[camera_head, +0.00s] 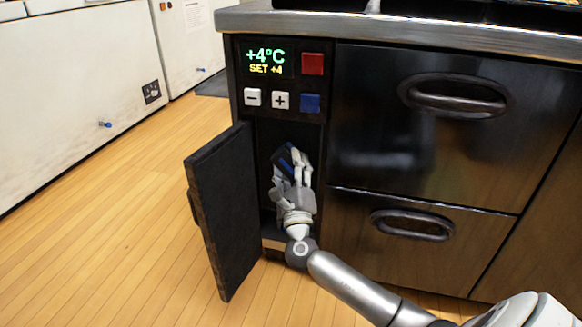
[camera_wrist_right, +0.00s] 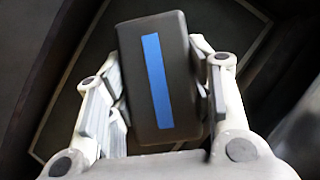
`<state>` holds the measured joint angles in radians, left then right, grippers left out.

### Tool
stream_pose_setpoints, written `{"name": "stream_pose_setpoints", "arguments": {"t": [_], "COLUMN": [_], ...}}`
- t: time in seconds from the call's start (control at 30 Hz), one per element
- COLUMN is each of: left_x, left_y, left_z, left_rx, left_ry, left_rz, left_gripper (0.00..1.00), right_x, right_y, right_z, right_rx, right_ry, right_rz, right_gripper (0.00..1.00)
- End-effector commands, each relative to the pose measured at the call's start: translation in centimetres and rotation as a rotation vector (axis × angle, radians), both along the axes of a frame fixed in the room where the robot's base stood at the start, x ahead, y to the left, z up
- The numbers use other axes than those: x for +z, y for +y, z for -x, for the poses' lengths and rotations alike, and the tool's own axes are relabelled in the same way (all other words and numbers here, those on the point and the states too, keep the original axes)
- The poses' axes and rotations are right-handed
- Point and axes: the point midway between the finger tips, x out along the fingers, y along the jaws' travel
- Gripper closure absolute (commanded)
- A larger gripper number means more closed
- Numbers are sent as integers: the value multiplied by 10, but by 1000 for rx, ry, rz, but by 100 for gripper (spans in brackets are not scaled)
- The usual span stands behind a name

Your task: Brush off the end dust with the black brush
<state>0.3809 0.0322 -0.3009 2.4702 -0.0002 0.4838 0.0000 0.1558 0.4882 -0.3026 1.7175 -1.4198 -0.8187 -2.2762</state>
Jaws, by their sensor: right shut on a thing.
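My right gripper (camera_head: 292,168) reaches into the open compartment (camera_head: 262,135) at the lower left of the dark cabinet. It is shut on the black brush (camera_head: 284,160), a dark block with a blue stripe. In the right wrist view the brush (camera_wrist_right: 148,110) sits between the two fingers of the right gripper (camera_wrist_right: 160,98), slightly tilted, with its blue stripe facing the camera. The brush's bristles are hidden, and I cannot see any dust. My left gripper is not in view.
The compartment's black door (camera_head: 225,215) stands open on the left. Above it is a panel with a +4°C display (camera_head: 266,60) and several buttons. Two dark drawers with handles (camera_head: 455,95) are to the right. Wooden floor (camera_head: 100,230) is clear at left.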

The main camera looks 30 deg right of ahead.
Motion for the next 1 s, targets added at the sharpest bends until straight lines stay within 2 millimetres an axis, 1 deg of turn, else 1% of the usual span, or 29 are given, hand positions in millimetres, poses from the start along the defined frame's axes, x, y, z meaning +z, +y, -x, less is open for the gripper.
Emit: {"name": "stream_pose_setpoints", "arguments": {"t": [1.0], "left_x": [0], "left_y": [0], "left_z": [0], "left_rx": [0], "left_ry": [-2], "left_rz": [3], "left_gripper": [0], "right_x": [0], "right_y": [-15], "right_z": [-12], "right_rx": [-1], "right_ry": [0], "right_rz": [1], "right_gripper": [70]}}
